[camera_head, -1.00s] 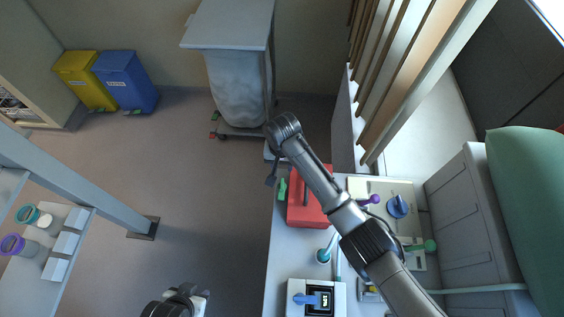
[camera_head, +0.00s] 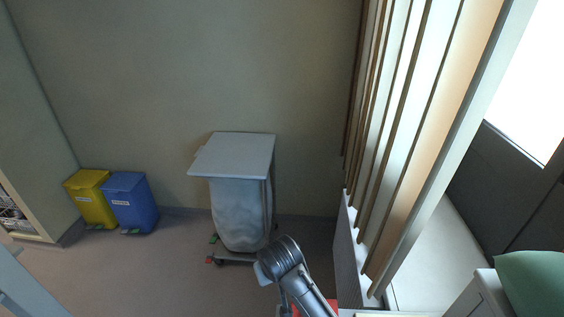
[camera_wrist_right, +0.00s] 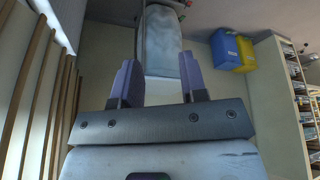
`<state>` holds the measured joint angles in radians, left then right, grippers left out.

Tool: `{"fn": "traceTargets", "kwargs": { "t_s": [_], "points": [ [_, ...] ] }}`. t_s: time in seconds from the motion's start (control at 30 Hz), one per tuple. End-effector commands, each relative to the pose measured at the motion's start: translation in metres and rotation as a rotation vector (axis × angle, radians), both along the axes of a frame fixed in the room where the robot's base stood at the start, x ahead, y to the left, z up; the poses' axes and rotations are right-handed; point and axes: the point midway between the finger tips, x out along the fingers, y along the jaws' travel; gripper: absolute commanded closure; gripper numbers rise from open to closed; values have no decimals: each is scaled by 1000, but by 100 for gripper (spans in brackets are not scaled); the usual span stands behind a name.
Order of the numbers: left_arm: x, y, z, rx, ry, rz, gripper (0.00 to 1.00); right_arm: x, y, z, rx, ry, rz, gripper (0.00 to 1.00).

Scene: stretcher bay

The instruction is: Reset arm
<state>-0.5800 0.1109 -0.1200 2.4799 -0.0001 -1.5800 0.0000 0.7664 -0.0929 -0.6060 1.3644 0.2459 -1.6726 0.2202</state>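My right arm comes in at the bottom of the head view, over a red case (camera_head: 328,308) at the lower edge. Its gripper is not clear there. In the right wrist view my right gripper (camera_wrist_right: 161,82) has two purple fingers spread wide apart, with nothing between them but the background. My left arm and left gripper are not in view.
A lidded laundry cart (camera_head: 240,205) with a white bag stands near the back wall. Yellow (camera_head: 92,200) and blue (camera_head: 131,204) bins stand left of it. A slatted screen (camera_head: 400,150) rises right of my arm. A green cushion (camera_head: 540,282) shows lower right.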

Motion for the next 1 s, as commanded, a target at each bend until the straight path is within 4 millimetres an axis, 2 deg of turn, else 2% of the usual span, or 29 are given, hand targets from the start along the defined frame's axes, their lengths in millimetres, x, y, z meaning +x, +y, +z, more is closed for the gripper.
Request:
{"fn": "traceTargets", "kwargs": {
  "t_s": [0.03, 0.1, 0.2, 0.3, 0.37, 0.5, 0.7, 0.83, 1.0],
  "points": [
    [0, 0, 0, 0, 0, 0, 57, 3, 0, 26, 21, -77, 29, 61],
    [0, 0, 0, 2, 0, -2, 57, 5, -5, 64, 47, -194, 64, 61],
    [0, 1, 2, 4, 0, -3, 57, -4, -23, 106, 83, -348, 88, 61],
    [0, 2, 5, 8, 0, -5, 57, -25, -54, 127, 118, -464, 70, 61],
    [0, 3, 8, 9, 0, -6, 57, -43, -77, 129, 136, -513, 39, 61],
    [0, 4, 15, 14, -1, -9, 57, -94, -133, 112, 160, -554, -70, 61],
    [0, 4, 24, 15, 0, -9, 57, -172, -191, 66, 137, -485, -190, 61],
    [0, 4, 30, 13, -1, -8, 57, -224, -216, 27, 101, -379, -236, 61],
    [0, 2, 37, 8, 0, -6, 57, -289, -236, -31, 41, -186, -266, 61]
  ]
}}
